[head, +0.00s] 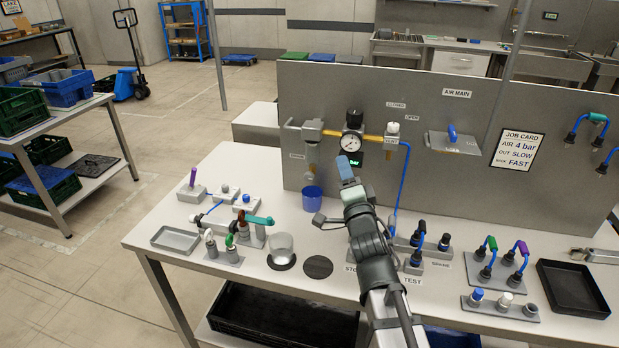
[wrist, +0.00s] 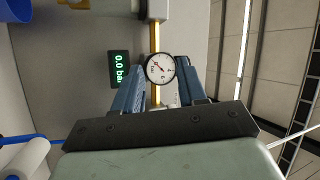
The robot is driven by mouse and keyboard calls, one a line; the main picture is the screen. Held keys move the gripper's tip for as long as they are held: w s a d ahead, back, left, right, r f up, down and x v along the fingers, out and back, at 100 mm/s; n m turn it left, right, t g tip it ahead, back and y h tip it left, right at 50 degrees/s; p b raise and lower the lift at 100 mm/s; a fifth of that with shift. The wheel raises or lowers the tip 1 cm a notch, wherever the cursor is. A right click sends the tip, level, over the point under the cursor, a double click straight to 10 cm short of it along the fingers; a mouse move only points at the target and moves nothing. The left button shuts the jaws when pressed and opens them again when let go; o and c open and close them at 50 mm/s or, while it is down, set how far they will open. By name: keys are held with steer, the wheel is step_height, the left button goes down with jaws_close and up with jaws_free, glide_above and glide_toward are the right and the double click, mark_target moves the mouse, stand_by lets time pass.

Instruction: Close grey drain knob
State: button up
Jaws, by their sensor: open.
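The air filter (head: 312,131) hangs on the upright grey panel, left of the gauge. A small grey part at its lower end (head: 309,176), just above a blue cup (head: 312,198), looks like the drain knob; its setting is too small to tell. In the wrist view the cup (wrist: 14,22) shows at the upper left, and the knob is not clearly visible. My gripper (head: 348,167) is open and empty, in front of the panel to the right of the filter and cup. In the wrist view the gauge shows between its blue fingers (wrist: 158,76).
The round gauge (head: 354,119) sits on a brass-coloured line above a green display (wrist: 119,68) reading 0.0 bar. A blue hose (head: 405,170) runs down right of my gripper. A clear cup (head: 281,247) and small valve blocks stand on the bench front left.

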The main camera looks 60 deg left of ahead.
mark_target(309, 178)
steer(key=s+a+f+n+h, duration=0.3)
steer(key=s+f+h, duration=0.3)
steer(key=s+h, duration=0.15)
steer(key=shift+y, duration=0.25)
steer(key=x, duration=1.3)
steer(key=shift+s+a+r, duration=0.1)
steer(key=shift+s+a, duration=0.05)
steer(key=shift+a, duration=0.05)
jaws_close()
